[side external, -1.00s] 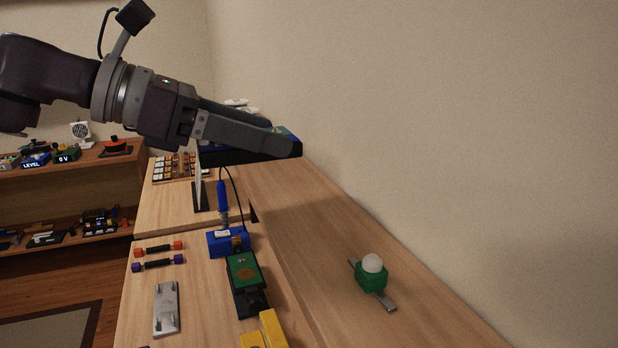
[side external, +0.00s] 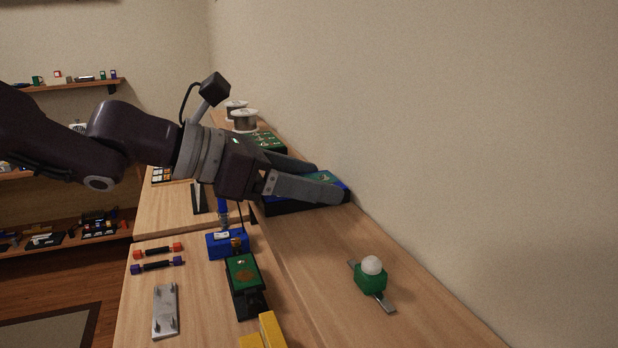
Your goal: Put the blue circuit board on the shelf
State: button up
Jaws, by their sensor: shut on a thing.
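The blue circuit board (side external: 300,208) is a flat slab with a dark side, a blue edge and some green on top. My gripper (side external: 328,182) is shut on it, with the fingers along its top hiding much of it. The board is low over the wooden shelf (side external: 330,240) that runs along the wall. I cannot tell whether its underside touches the shelf.
On the shelf, a green block with a white dome (side external: 371,278) stands in front, and a green board (side external: 270,141) and white-topped spools (side external: 244,119) lie behind. The lower bench holds a blue box (side external: 228,244), a green-topped device (side external: 243,272) and a metal plate (side external: 165,310). Shelf between is clear.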

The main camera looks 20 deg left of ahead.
jog(key=o, duration=1.5)
jog(key=v, duration=1.2)
jog(key=s+f+m+g+y, duration=0.1)
jog(key=s+f+m+g, duration=0.15)
jog(key=s+m, duration=0.9)
jog(key=s+a+f+m+y, duration=0.3)
jog(key=a+m, duration=0.1)
jog(key=m, duration=0.1)
jog(key=s+a+f+m+g+y, duration=0.1)
jog(key=s+a+f+m+y, duration=0.1)
jog(key=s+a+f+m, duration=0.1)
jog(key=s+a+f+m+y, duration=0.3)
jog(key=s+a+f+m, duration=0.1)
jog(key=a+m, duration=0.3)
jog(key=shift+s+a+f+m+g+y, duration=0.1)
jog(key=shift+a+f+m+g+y, duration=0.15)
jog(key=shift+f, duration=0.2)
